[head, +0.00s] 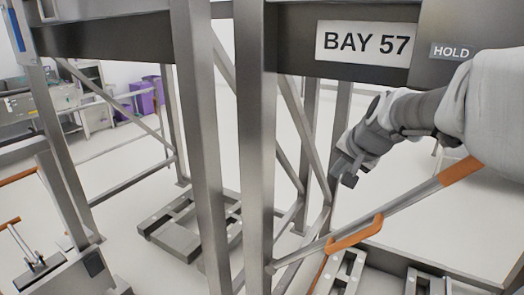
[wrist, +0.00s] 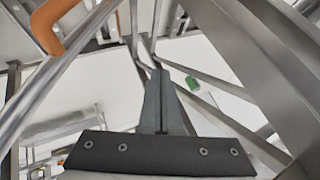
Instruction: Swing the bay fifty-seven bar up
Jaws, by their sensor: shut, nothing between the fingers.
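The bay fifty-seven bar (head: 400,200) is a grey metal bar below the BAY 57 sign (head: 365,43). It slants in the head view from a post at lower left to an orange end (head: 461,170) at right. An orange handle (head: 355,233) is fixed on it. My gripper (head: 346,176) hangs above the bar in the head view, apart from it and empty. In the wrist view my shut fingers (wrist: 160,78) point away. The bar (wrist: 62,65) shows at left there, with an orange handle (wrist: 47,27).
Upright posts (head: 256,150) and diagonal braces stand left of my gripper. A HOLD label (head: 451,51) is beside the sign. A low grey pallet-like frame (head: 180,232) lies on the floor. Another bay with orange-gripped parts (head: 20,235) is at far left.

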